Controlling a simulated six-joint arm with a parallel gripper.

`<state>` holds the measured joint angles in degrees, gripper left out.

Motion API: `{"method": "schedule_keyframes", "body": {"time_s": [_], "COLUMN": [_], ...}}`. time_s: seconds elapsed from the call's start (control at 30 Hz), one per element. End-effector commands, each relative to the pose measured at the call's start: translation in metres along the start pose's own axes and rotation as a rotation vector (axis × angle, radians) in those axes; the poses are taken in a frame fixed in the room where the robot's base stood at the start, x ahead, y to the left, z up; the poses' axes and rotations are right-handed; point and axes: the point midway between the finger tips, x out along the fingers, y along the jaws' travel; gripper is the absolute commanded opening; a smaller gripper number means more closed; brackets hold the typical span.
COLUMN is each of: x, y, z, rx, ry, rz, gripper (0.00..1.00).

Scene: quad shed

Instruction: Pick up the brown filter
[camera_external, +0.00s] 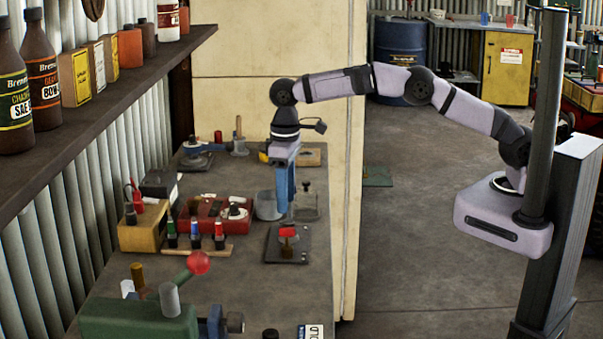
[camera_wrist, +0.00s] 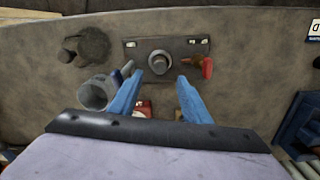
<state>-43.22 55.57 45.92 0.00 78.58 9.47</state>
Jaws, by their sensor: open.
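A small brown cylinder (camera_external: 286,249), which may be the brown filter, stands on a dark plate (camera_external: 301,258) on the bench, with a red part beside it. In the wrist view the same plate (camera_wrist: 134,52) carries a grey-looking round cylinder (camera_wrist: 159,63) at its middle and a red handle (camera_wrist: 206,68) at its right. I cannot tell for sure which part is the filter. My gripper (camera_external: 287,211) points down above the bench near the plate. In the wrist view its blue fingers (camera_wrist: 168,82) are apart with nothing held between them.
A grey cup (camera_external: 267,206) stands left of my gripper. A red case (camera_external: 205,225) and a bottle rack (camera_external: 192,251) lie farther left. A green vise (camera_external: 135,318) stands at the front. A shelf (camera_external: 130,85) with bottles runs along the left wall.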

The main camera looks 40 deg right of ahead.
Motion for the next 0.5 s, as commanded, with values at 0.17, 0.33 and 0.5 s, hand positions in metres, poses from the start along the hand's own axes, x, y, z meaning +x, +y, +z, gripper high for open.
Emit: {"method": "schedule_keyframes", "body": {"time_s": [0.17,0.33,0.5], "x": [0.004,0.017,0.021], "y": [0.0,0.0,0.0], "z": [0.0,0.001,0.001], "rx": [-0.001,-0.001,-0.001], "ry": [-0.002,-0.001,0.001], "rz": [0.0,0.0,0.0], "gripper": [0.44,0.44,0.44]}}
